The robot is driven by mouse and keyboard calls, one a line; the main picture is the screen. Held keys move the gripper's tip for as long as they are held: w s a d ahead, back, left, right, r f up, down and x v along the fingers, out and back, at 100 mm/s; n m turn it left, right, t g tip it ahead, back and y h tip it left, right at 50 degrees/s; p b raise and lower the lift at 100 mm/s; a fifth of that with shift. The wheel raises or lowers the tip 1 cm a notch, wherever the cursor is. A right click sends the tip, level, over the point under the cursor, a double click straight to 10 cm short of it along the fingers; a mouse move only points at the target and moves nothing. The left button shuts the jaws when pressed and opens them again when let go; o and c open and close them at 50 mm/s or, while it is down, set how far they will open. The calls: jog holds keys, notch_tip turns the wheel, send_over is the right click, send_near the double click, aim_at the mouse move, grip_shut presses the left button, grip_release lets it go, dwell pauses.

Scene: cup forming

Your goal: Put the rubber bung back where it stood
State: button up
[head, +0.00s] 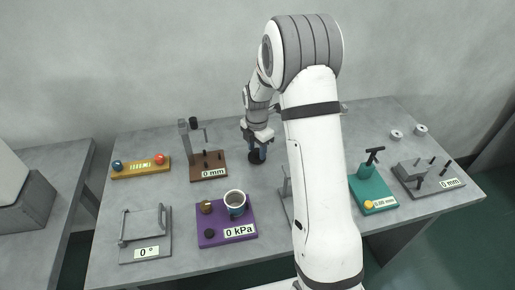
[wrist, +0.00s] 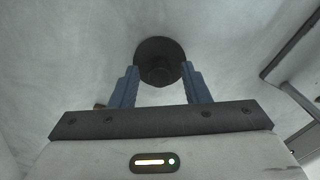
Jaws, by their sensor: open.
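The rubber bung, a dark round piece, stands on the grey table and shows at the foot of my gripper in the head view (head: 254,159). In the wrist view the bung (wrist: 160,49) is a wide dark disc with a narrower dark part toward me. My gripper (head: 257,153) points down at it. Its two blue fingers are apart, one on each side of the bung's narrower part in the wrist view (wrist: 160,85). I cannot tell whether either finger touches it.
A brown stand (head: 207,172) is close to the left. A teal stand (head: 372,190) and a grey stand (head: 428,178) are at right. A yellow block (head: 140,169) is at far left. My arm hides part of the table.

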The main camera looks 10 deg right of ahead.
aim_at(257, 150)
notch_tip(257, 150, up, 12)
jog(key=s+r+m+t, duration=0.1)
jog(key=s+r+m, duration=0.6)
jog(key=s+m, duration=0.5)
jog(key=s+m+t, duration=0.1)
jog(key=s+m, duration=1)
jog(key=s, duration=0.5)
jog(key=shift+s+d+m+t, duration=0.2)
jog(key=shift+s+m+t, duration=0.1)
jog(key=shift+m, duration=0.1)
